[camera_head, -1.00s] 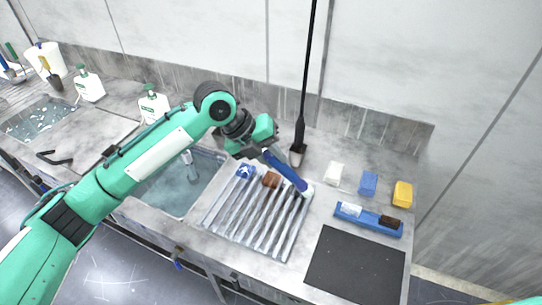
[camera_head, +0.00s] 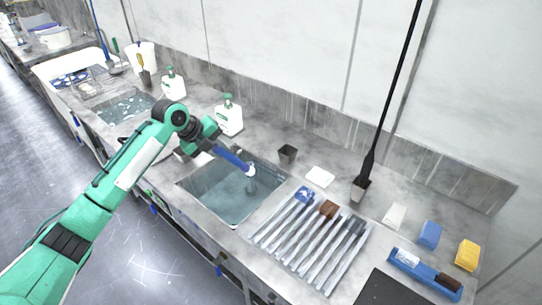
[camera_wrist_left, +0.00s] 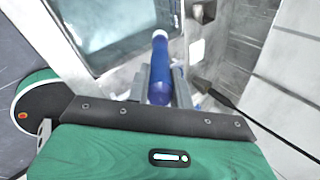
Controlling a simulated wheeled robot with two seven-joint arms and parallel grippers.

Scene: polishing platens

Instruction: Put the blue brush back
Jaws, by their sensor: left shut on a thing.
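My left gripper (camera_head: 208,143) is shut on the blue brush (camera_head: 232,157), holding it by its blue handle. In the left wrist view the blue brush (camera_wrist_left: 159,62) sticks forward from between the fingers of my left gripper (camera_wrist_left: 160,82), with a white tip at the far end. A small dark cup (camera_head: 287,154) stands on the counter behind the basin, right of the brush and apart from it. My right gripper is not in view.
A ribbed rack (camera_head: 300,247) right of the basin bears brown and blue pieces. A long black rod (camera_head: 368,163) stands in a holder behind it. White soap bottles (camera_head: 229,119) line the back. Sponges (camera_head: 430,235) and a blue tray (camera_head: 410,264) lie at right.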

